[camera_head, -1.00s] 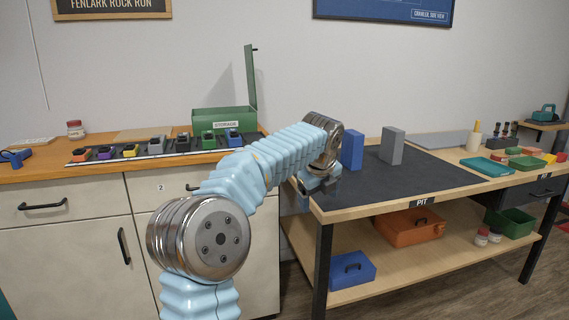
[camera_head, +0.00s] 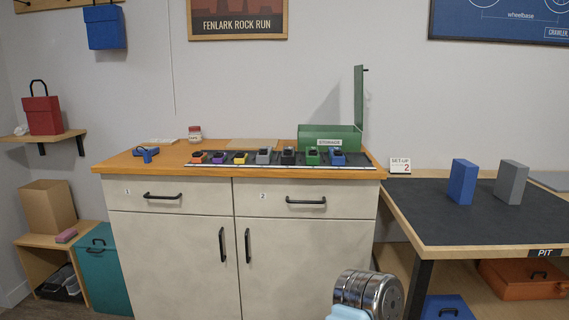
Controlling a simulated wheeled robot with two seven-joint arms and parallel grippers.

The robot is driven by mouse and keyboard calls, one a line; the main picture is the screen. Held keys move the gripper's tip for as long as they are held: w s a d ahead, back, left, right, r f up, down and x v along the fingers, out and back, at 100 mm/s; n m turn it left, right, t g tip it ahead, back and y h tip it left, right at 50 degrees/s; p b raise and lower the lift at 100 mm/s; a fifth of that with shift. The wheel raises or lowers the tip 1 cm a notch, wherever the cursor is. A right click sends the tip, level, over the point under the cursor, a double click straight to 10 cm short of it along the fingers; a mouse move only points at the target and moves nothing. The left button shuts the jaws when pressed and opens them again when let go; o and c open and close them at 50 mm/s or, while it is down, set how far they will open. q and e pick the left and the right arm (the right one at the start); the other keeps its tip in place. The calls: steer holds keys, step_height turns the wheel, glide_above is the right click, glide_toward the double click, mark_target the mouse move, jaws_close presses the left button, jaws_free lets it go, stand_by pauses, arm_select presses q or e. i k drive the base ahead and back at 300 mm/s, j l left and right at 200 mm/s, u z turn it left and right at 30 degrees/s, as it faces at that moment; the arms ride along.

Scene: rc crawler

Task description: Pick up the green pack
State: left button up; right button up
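A green pack (camera_head: 313,156) stands in the row of small coloured packs on the dark strip on the wooden cabinet top, between a black pack (camera_head: 288,156) and a blue pack (camera_head: 337,157). Its top looks dark. A metallic joint of one of my arms shows at the bottom right, in front of the cabinet and well below the packs. No gripper fingers show in the head view. Nothing touches the green pack.
Orange, purple, yellow and grey packs fill the left of the row. An open green storage box (camera_head: 330,136) stands behind it, lid up. A blue tool (camera_head: 146,154) lies left. The pit table (camera_head: 480,212) at right holds blue and grey blocks.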

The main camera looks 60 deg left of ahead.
mark_target(312, 155)
steer(key=i+j+u, duration=0.1)
steer(key=j+u, duration=0.25)
steer(key=i+j+u, duration=0.1)
steer(key=u, duration=0.25)
steer(key=i+j+u, duration=0.15)
steer(key=j+u, duration=0.2)
steer(key=i+j+u, duration=0.2)
steer(key=i+j, duration=0.55)
steer(key=i, duration=0.1)
